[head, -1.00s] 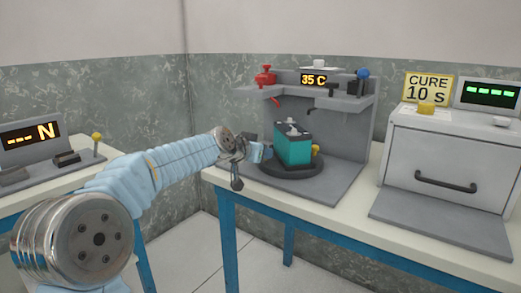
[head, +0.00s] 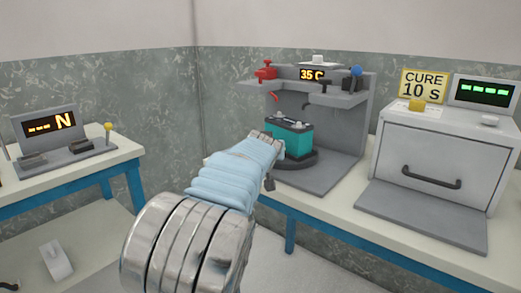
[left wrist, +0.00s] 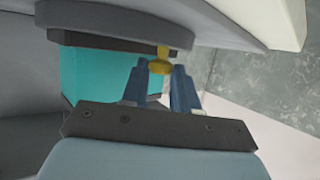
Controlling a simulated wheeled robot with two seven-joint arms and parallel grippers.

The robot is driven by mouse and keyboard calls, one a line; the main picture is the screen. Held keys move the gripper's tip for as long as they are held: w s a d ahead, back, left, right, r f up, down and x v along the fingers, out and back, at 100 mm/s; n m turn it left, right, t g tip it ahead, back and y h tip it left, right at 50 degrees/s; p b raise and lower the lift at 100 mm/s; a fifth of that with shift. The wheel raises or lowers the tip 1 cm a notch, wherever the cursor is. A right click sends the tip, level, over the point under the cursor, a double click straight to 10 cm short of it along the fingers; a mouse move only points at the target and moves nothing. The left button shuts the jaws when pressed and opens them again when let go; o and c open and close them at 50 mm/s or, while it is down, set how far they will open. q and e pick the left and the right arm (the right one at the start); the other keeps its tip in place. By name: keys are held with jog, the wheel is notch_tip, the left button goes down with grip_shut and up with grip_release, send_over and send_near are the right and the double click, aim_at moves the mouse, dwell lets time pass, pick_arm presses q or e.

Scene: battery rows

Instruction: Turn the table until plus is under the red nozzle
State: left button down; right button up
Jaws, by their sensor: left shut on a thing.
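The teal battery (head: 290,143) with a dark top stands upright on the round dark turntable (head: 306,164) in the filling station. Its top carries terminals, but I cannot read which one is plus. The red nozzle (head: 273,97) hangs at the station's left, below the red valve (head: 265,71). In the left wrist view, my left gripper (left wrist: 160,68) is closed around the small yellow knob (left wrist: 160,54) beside the teal battery (left wrist: 95,72). My right gripper is in neither view.
A blue valve (head: 357,71) and a 35 C display (head: 312,75) are on the station. A grey oven (head: 440,150) with a handle and a CURE 10 S sign (head: 424,86) stands at right. A side table (head: 90,170) with another display is at left.

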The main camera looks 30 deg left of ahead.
pick_arm(q)
jog(key=shift+s+d+n+g+y+b, duration=0.15)
jog(key=shift+d+n+g+y+b, duration=0.45)
jog(key=shift+d+n+y, duration=0.55)
jog(key=shift+f, duration=0.1)
jog(key=c, duration=0.9)
grip_release()
jog(key=b+v, duration=0.1)
jog(key=v, duration=1.2)
jog(key=shift+s+d+b, duration=0.2)
jog(key=shift+d+b, duration=0.15)
jog(key=shift+b, duration=0.05)
